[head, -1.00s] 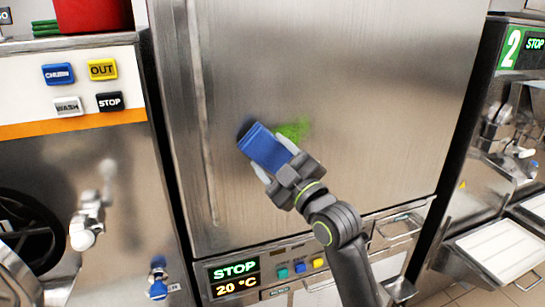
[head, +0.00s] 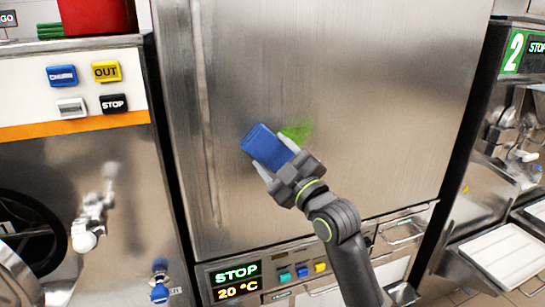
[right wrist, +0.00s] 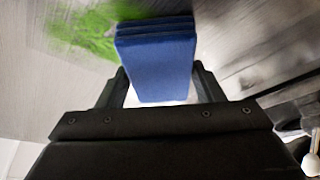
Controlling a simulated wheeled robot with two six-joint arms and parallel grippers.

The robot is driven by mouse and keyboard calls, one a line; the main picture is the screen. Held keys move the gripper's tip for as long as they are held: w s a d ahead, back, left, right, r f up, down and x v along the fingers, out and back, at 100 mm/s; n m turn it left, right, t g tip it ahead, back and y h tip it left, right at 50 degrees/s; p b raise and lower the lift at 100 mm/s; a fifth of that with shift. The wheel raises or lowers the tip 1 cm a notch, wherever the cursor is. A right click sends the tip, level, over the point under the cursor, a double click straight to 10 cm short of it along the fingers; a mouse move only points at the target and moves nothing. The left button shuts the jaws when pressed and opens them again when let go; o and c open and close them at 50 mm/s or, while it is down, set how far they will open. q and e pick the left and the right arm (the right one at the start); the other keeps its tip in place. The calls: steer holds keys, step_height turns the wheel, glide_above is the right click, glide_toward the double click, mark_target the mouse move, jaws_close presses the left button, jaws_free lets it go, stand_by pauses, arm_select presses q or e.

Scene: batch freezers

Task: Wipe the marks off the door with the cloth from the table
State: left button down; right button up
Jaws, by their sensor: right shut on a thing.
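The steel door (head: 370,100) fills the middle of the head view. A green mark (head: 299,131) shows on it, just right of and above the cloth, partly covered by it. The same mark (right wrist: 95,32) is at the upper left in the right wrist view. The blue folded cloth (head: 264,145) is between the fingers of my right gripper (head: 276,168). The right wrist view shows the cloth (right wrist: 156,65) between both fingers, its far end at the door; I cannot tell whether it touches. My left gripper is not clearly in view.
A display panel (head: 236,280) with coloured buttons is below the door. A machine with CHURN, OUT and STOP buttons (head: 106,72) stands at the left. A machine marked 2 (head: 515,52) stands at the right, with a white tray (head: 508,255) in front.

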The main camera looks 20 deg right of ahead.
mark_target(288, 151)
steer(key=shift+d, duration=1.85)
steer(key=shift+w+d, duration=0.2)
steer(key=shift+d, duration=1.65)
steer(key=shift+d+b, duration=0.35)
steer(key=shift+d, duration=1.75)
